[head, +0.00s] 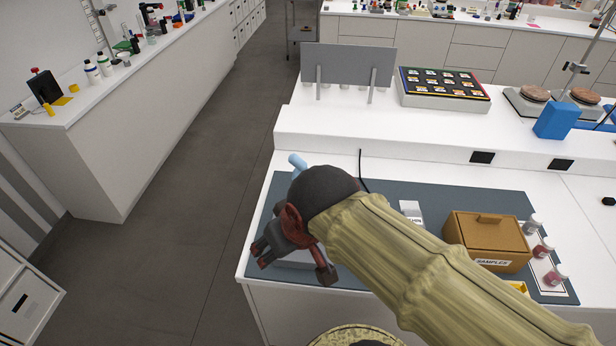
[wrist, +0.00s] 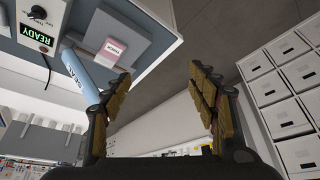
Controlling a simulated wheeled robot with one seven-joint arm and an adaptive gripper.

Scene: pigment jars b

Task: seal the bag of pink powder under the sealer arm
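My gripper (head: 293,262) is at the front left corner of the bench in the head view, below my forearm. In the wrist view my gripper (wrist: 160,78) is open, with nothing between its fingers. The light blue sealer arm (wrist: 88,70), marked SEAL, slants down to the left finger; I cannot tell if they touch. Its blue end (head: 297,161) shows behind my wrist in the head view. My arm hides most of the sealer in the head view.
The sealer's green display (wrist: 37,36) reads READY, beside a black knob. A brown SAMPLES box (head: 488,242) and several small jars (head: 543,249) stand to the right on the dark mat (head: 450,192). The aisle floor (head: 190,210) at left is clear.

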